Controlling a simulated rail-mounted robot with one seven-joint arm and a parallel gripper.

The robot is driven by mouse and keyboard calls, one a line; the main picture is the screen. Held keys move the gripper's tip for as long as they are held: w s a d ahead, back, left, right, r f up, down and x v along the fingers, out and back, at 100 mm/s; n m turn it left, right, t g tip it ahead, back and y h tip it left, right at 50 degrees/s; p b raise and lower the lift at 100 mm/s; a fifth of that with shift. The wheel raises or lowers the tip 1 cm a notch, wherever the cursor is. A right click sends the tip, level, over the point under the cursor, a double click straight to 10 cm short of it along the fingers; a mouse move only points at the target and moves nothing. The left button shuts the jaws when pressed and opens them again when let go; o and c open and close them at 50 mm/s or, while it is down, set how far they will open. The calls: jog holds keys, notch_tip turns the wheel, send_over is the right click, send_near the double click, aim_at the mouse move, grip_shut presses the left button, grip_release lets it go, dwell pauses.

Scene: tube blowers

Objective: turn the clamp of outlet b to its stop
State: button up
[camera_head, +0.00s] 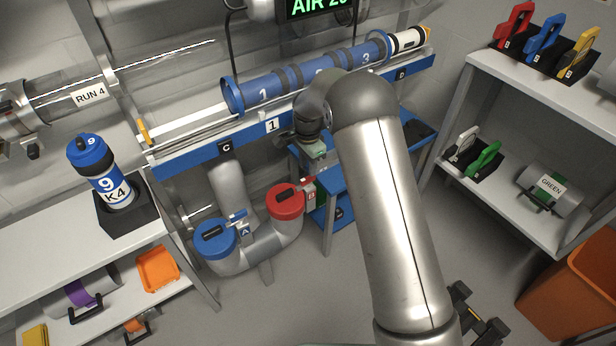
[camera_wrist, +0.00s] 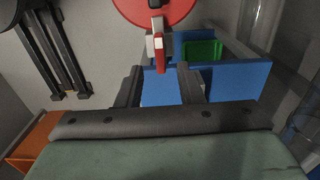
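Outlet b is the red-capped pipe end (camera_head: 285,201) at the middle of the head view, with a "B" tag beside it. Its red cap (camera_wrist: 150,10) fills the top of the wrist view. The clamp of outlet b (camera_wrist: 158,46), a white block with a red lever, hangs from the cap's near edge. My gripper (camera_wrist: 160,70) is open, its two dark fingers on either side of the lever's lower end with gaps showing. I cannot tell how deep the lever sits between them. In the head view my gripper (camera_head: 315,150) is just above the clamp, partly hidden by my arm.
Outlet a, with a blue cap (camera_head: 215,238), is left of outlet b on the same grey pipe. A blue bench (camera_head: 345,178) stands behind and right. A blue tray with a green item (camera_wrist: 203,50) lies beyond my fingers. The blue numbered tube (camera_head: 300,80) runs above.

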aim_at(308, 177)
notch_tip(308, 177, down, 5)
jog(key=shift+f, duration=0.1)
dwell(0.3)
grip_shut()
